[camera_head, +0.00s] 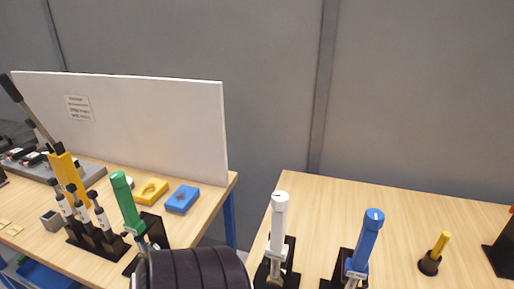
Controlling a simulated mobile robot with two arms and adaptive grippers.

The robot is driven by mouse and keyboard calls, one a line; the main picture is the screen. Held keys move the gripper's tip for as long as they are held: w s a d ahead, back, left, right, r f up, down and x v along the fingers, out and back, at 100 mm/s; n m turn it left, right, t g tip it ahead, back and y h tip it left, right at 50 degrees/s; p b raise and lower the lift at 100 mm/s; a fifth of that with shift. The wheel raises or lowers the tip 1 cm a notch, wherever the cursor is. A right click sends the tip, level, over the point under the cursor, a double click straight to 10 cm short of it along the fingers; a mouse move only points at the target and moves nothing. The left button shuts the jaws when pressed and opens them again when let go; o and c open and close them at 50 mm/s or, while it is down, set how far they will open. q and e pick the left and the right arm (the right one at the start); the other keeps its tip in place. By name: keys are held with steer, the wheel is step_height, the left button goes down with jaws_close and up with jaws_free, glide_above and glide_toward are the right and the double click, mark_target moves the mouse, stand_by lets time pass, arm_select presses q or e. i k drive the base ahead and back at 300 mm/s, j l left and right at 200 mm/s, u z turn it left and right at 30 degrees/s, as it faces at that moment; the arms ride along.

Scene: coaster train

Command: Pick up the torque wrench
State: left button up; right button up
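Several upright tools show, and I cannot tell for sure which is the torque wrench. A long tool with a black grip (11,88) and a grey shaft leans at the far left, above a yellow upright piece (66,172). A green-handled tool (126,202) stands tilted in a black stand on the left table. A white-handled tool (279,222) and a blue-handled tool (366,240) stand in black holders on the right table. Their lower ends are partly cut off by the picture edge. Neither of my grippers shows in this view.
The left table (208,213) also bears a yellow block (151,191), a blue block (182,199) and small black-and-white tools in a rack. A white panel (130,125) stands behind them. The right table (320,192) has a small yellow-handled tool (440,244). A gap separates the tables.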

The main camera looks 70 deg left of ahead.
mark_target(275, 249)
steer(key=u, duration=1.85)
steer(key=l+u, duration=0.15)
steer(key=k+l, duration=0.05)
